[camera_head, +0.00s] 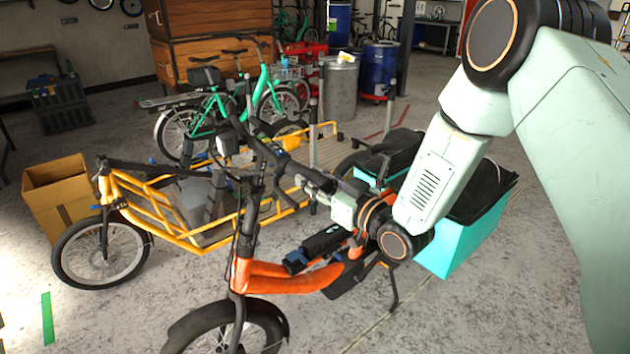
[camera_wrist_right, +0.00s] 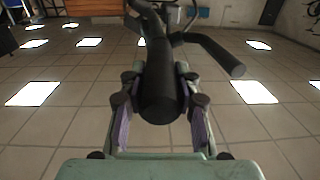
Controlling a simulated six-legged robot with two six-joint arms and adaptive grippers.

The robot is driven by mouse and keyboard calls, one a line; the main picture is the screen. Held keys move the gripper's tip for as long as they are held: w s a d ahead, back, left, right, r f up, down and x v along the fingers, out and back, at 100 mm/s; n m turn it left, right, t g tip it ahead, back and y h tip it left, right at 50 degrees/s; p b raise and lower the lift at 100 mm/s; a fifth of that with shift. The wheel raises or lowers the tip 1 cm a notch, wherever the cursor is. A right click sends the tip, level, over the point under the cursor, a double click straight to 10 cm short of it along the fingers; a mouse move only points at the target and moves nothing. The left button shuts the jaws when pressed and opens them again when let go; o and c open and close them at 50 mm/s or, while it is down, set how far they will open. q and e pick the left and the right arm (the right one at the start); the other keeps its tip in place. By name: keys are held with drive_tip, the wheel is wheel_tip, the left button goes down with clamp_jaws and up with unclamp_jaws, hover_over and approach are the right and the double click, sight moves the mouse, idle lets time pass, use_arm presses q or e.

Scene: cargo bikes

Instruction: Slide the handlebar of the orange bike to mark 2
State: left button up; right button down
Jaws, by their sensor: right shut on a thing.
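The orange bike (camera_head: 285,278) stands in the front middle of the head view, its front wheel cut off at the lower edge. Its black handlebar (camera_head: 272,158) sits on top of an upright dark stem (camera_head: 249,218). My right gripper (camera_head: 330,192) reaches in from the right and is shut on the handlebar's near grip end. In the right wrist view the black grip (camera_wrist_right: 160,85) lies between the two fingers of my right gripper (camera_wrist_right: 160,98), with purple pads on either side. I cannot make out any numbered marks on the stem. My left gripper is not in view.
A yellow cargo bike (camera_head: 185,232) stands close behind the orange bike. A turquoise box (camera_head: 452,240) is at the orange bike's rear, below my right arm. A cardboard box (camera_head: 62,205) stands at left. Open floor lies at the lower left and lower right.

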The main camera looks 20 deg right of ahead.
drive_tip(key=shift+f, duration=0.15)
wheel_tip(320, 180, down, 6)
drive_tip(key=a+b, duration=0.1)
drive_tip(key=b, duration=0.3)
drive_tip(key=shift+s+a, duration=0.35)
drive_tip(key=shift+s, duration=0.1)
drive_tip(key=c, duration=1.3)
unclamp_jaws()
drive_tip(key=shift+r, duration=0.2)
drive_tip(key=o, duration=0.3)
drive_tip(key=shift+s+d+r, duration=0.1)
drive_tip(key=shift+r, duration=0.1)
drive_tip(key=shift+o, duration=0.2)
